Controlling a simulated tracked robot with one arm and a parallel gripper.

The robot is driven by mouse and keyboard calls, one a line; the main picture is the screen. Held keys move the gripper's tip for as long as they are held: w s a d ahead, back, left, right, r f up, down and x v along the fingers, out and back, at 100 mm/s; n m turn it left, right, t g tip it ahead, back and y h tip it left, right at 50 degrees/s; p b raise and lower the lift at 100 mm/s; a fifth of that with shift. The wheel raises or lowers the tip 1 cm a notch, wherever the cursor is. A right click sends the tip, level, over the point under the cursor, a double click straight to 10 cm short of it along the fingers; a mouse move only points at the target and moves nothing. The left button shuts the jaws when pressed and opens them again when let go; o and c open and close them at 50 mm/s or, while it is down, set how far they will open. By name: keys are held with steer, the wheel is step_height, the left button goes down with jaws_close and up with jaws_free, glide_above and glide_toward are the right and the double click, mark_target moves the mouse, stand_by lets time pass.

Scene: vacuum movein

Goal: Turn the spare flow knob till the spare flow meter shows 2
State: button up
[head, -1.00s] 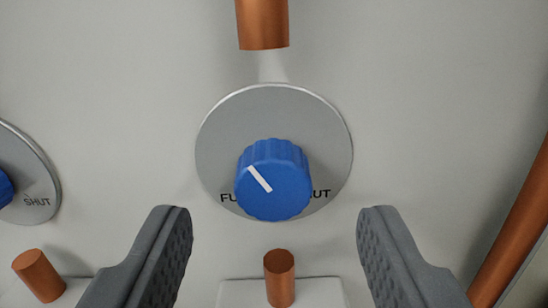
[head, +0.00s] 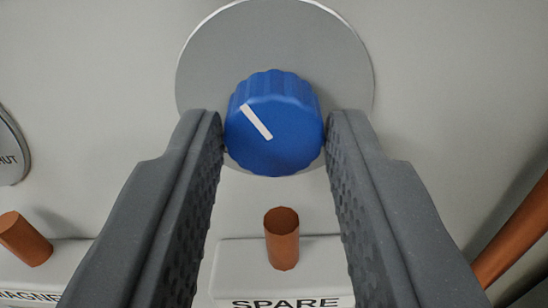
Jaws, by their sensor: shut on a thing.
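The spare flow knob (head: 275,125) is blue and ribbed, with a white pointer line that points to the upper left. It sits on a round grey dial plate (head: 275,40), and the plate's lettering is hidden behind the fingers and knob. My gripper (head: 275,138) is shut on the knob, one dark grey finger touching each side. Below the knob, a white block marked SPARE (head: 285,290) shows its top edge. The spare flow meter's reading is not in view.
A short copper pipe stub (head: 282,238) stands just below the knob, between my fingers. Another stub (head: 25,240) is at lower left, under a neighbouring dial plate (head: 10,150). A copper pipe (head: 515,235) slants along the right edge.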

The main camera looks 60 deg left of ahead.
steer(key=shift+m+b, duration=0.9)
steer(key=shift+m, duration=0.6)
steer(key=shift+d, duration=0.1)
steer(key=o, duration=1)
steer(key=shift+w, duration=0.1)
steer(key=b+v, duration=0.3)
steer(key=v, duration=1)
steer(key=shift+s+d+f, duration=0.1)
steer(key=shift+s+d, duration=0.1)
steer(key=shift+d, duration=0.05)
